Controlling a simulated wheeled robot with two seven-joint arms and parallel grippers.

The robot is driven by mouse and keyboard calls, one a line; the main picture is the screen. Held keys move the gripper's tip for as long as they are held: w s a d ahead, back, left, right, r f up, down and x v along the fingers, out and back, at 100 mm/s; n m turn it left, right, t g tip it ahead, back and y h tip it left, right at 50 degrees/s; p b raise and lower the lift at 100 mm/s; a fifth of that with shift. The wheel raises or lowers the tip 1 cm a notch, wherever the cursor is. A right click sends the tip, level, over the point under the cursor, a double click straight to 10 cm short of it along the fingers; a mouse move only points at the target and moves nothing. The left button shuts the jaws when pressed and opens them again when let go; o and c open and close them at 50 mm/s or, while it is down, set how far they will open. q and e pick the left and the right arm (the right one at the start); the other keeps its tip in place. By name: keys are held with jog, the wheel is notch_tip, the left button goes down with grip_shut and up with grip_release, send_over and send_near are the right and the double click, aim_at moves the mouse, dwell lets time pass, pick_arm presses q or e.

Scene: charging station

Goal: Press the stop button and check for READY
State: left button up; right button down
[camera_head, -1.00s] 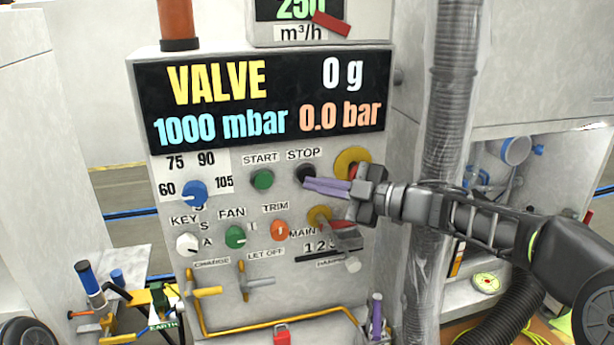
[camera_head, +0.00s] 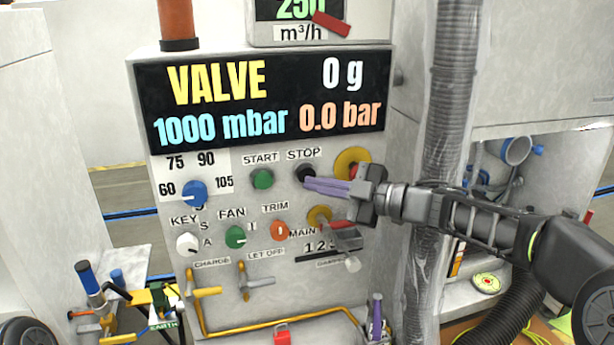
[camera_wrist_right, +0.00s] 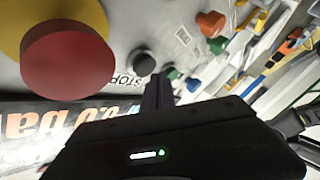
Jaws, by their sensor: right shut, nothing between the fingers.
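The black stop button (camera_head: 305,173) sits under the STOP label on the grey control panel (camera_head: 215,320). It also shows in the right wrist view (camera_wrist_right: 142,62). My right gripper (camera_head: 308,184) is shut and empty. Its purple fingertips are at the lower edge of the stop button in the head view; I cannot tell if they touch it. In the wrist view the fingers (camera_wrist_right: 160,92) end close to the button. The display (camera_head: 262,95) reads VALVE, 0 g, 1000 mbar and 0.0 bar.
A green start button (camera_head: 262,179) is left of the stop button. A red mushroom button on yellow (camera_wrist_right: 68,62) is beside it, partly behind my gripper in the head view. A blue knob (camera_head: 194,193) and brass valves (camera_head: 205,291) are on the panel. A ribbed hose (camera_head: 455,90) stands right.

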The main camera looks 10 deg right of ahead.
jog(key=shift+w, duration=0.1)
jog(key=shift+w+p, duration=0.35)
jog(key=shift+p, duration=0.05)
jog(key=shift+w+p, duration=0.35)
jog(key=shift+w, duration=0.1)
dwell(0.7)
jog(key=shift+s, duration=0.9)
jog(key=shift+s+d+b, duration=0.15)
jog(key=shift+s+b, duration=0.35)
jog(key=shift+s, duration=2)
